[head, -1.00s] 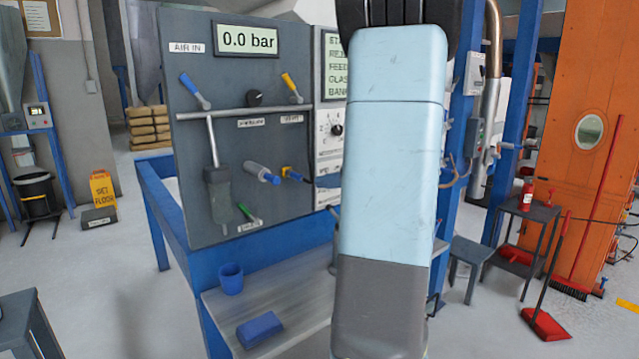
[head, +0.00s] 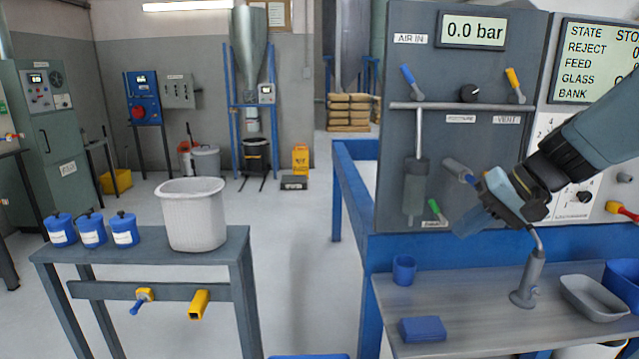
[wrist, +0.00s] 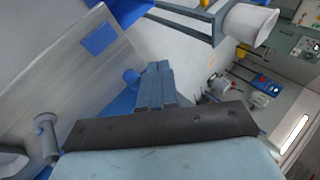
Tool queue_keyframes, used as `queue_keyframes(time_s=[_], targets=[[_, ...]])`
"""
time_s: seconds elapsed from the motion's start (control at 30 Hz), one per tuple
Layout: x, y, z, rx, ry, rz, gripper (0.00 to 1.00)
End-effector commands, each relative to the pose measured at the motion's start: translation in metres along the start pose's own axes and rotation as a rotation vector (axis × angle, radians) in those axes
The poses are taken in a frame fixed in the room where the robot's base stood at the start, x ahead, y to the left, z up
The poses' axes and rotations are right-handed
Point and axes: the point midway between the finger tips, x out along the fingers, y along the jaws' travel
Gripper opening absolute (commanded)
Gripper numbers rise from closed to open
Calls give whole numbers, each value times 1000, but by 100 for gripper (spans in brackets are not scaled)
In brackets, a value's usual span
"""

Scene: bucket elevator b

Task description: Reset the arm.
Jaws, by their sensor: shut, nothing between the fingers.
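My arm comes in from the right in the head view. My gripper (head: 478,214) is in front of the grey air panel (head: 440,75), above the workbench, and its fingertips look blurred. In the wrist view my gripper (wrist: 154,85) shows its fingers together with nothing between them. Part of the panel is hidden behind my gripper.
The workbench (head: 470,300) holds a blue cup (head: 404,268), a blue block (head: 422,329), a metal stand (head: 527,280) and a grey tray (head: 596,297). A left table (head: 120,250) bears a white bucket (head: 192,215) and blue jars (head: 92,229). Open floor lies between.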

Motion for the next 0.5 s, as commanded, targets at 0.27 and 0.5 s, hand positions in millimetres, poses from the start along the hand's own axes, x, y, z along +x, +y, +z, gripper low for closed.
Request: queue_keyframes(time_s=[0.27,0.5], targets=[[-1,-16,60,-175,11,297,0],[-14,-19,85,-315,127,485,0]])
